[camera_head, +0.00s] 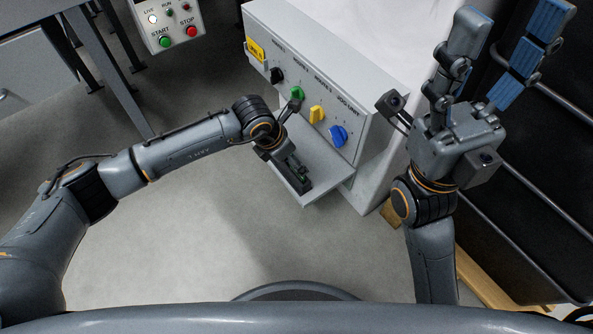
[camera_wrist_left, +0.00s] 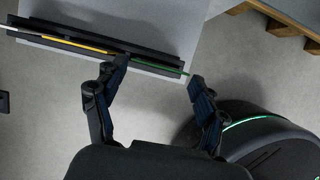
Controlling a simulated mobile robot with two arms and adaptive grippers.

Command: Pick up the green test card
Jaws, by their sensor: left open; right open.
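The green test card (camera_wrist_left: 160,66) shows in the left wrist view as a thin green edge at the right end of a dark slotted rack (camera_wrist_left: 60,40). A yellow card (camera_wrist_left: 75,44) stands in line to its left. My left gripper (camera_wrist_left: 159,72) is open, with one fingertip on each side of the green edge; I cannot tell whether either touches it. In the head view my left gripper (camera_head: 292,165) is over the shelf below the knob panel and hides most of the rack. My right gripper (camera_head: 503,40) is open and empty, raised at the right.
A grey panel (camera_head: 325,75) with black, green, yellow and blue knobs rises behind the shelf (camera_head: 322,193). A control box (camera_head: 172,22) with start and stop buttons is at the upper left. Wooden boards (camera_head: 480,278) lie at lower right. The floor in front is clear.

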